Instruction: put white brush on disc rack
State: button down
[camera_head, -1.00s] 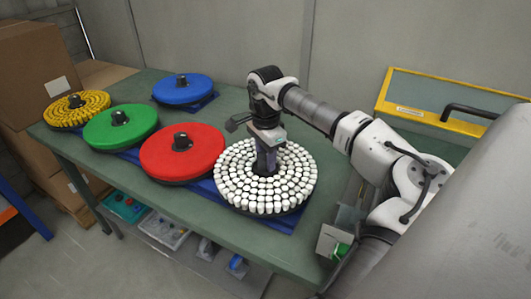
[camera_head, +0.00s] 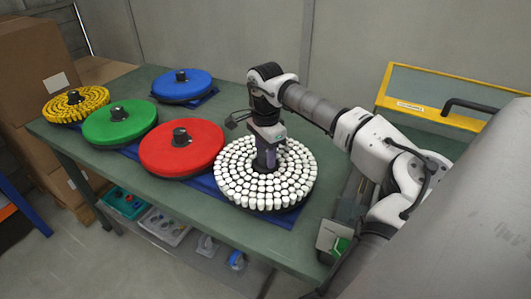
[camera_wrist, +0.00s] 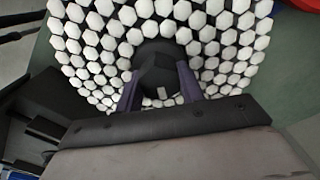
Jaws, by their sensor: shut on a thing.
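The white brush (camera_head: 240,186) is a round disc covered in white bristle tufts, with a dark hub at its centre. It lies at the right front of the green table, over a blue mat. My gripper (camera_head: 266,161) points down at its centre and is shut on the hub. In the wrist view the white brush (camera_wrist: 220,40) fills the upper part, and the two fingers of my gripper (camera_wrist: 160,88) stand on either side of the black hub (camera_wrist: 158,62). I cannot make out a disc rack for certain.
On the green table (camera_head: 222,92) lie a red disc (camera_head: 160,150), a green disc (camera_head: 105,128), a blue disc (camera_head: 183,92) and a yellow brush (camera_head: 62,108). Bins (camera_head: 165,224) sit on a lower shelf. A yellow-framed panel (camera_head: 400,102) stands at the right. Cardboard boxes (camera_head: 30,65) are at the left.

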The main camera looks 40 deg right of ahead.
jog(key=shift+f+b, duration=1.15)
jog(key=shift+f, duration=0.45)
dwell(0.7)
jog(key=c, duration=0.8)
grip_release()
jog(key=shift+c, duration=0.2)
jog(key=shift+f, duration=0.15)
notch_tip(320, 180, up, 14)
jog(key=shift+r+b, duration=0.1)
jog(key=shift+b, duration=0.8)
